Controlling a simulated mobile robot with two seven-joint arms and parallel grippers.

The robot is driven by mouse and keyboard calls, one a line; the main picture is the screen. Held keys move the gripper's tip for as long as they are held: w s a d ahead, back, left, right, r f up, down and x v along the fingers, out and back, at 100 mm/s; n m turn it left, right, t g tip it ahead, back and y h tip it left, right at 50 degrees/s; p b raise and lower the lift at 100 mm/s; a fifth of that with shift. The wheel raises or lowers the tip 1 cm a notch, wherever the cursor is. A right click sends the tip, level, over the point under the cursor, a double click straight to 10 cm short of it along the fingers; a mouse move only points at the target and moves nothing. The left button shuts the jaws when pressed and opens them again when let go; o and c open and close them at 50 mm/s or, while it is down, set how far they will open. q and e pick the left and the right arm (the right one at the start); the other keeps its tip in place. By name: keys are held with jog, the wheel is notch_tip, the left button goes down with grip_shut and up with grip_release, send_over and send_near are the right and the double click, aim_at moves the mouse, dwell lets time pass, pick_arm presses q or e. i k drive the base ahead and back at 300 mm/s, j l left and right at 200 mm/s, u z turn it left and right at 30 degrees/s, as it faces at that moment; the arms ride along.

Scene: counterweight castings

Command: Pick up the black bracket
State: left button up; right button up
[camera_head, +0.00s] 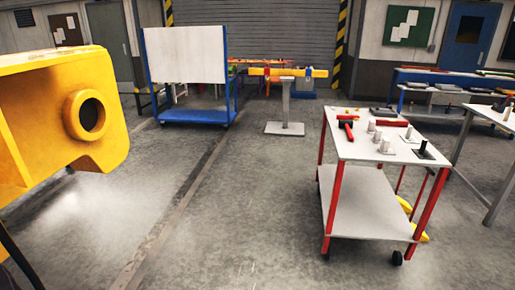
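A small black upright piece on a flat dark base (423,150) stands near the right edge of the top of a red-legged cart (355,152). It looks like the black bracket, but it is too small to be sure. The cart stands on the floor to the right, some way off. Neither of my grippers shows in the head view.
On the cart lie a red-headed hammer (347,129), a red bar (391,124) and several grey cylinders. A large yellow casting (60,118) fills the left. A wheeled white board (186,55) and a pedestal (285,110) stand behind. The middle floor is clear.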

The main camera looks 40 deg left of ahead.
aim_at(421, 152)
jog(key=u, duration=3.4)
jog(key=z, duration=3.4)
jog(key=i+u, duration=0.1)
jog(key=i, duration=0.3)
jog(key=i+l+u, duration=0.1)
jog(key=i, duration=0.25)
